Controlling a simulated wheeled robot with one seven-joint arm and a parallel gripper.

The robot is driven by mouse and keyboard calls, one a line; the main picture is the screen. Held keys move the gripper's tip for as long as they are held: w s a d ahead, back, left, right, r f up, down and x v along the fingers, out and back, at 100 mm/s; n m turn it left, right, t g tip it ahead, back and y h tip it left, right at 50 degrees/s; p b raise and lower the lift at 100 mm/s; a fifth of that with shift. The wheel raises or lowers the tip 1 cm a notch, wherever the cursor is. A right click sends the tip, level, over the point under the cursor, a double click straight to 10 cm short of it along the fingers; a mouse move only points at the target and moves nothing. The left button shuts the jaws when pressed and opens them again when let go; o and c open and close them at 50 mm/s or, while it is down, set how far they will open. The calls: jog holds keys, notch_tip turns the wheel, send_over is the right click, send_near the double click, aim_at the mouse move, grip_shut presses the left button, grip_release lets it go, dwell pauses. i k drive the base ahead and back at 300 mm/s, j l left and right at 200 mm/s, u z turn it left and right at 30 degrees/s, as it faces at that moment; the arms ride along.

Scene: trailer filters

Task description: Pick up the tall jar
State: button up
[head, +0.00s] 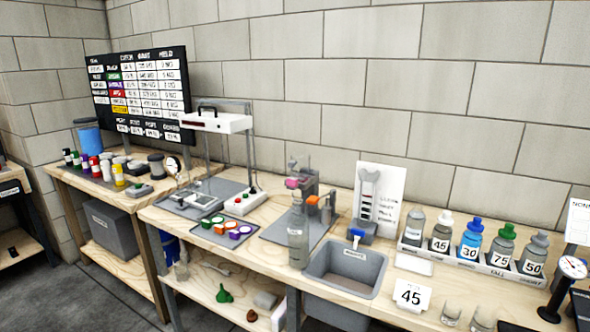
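A tall, narrow grey jar (298,236) stands upright on the wooden bench, near its front edge and left of the grey sink bin. It has a narrower neck and looks like the tall jar, though its label is too small to read. My gripper is not in view.
The grey bin (346,267) is close on the jar's right. A tray of coloured cups (222,229) lies to its left. A device with an orange block (313,200) stands behind.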

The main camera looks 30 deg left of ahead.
aim_at(297, 246)
jog(key=i+j, duration=0.1)
jog(key=j, duration=0.3)
jog(key=i+j, duration=0.1)
jog(key=j, duration=0.3)
jog(key=i+j, duration=0.1)
jog(key=j, duration=0.35)
jog(key=i+j, duration=0.1)
jog(key=j, duration=0.3)
jog(key=u, duration=0.05)
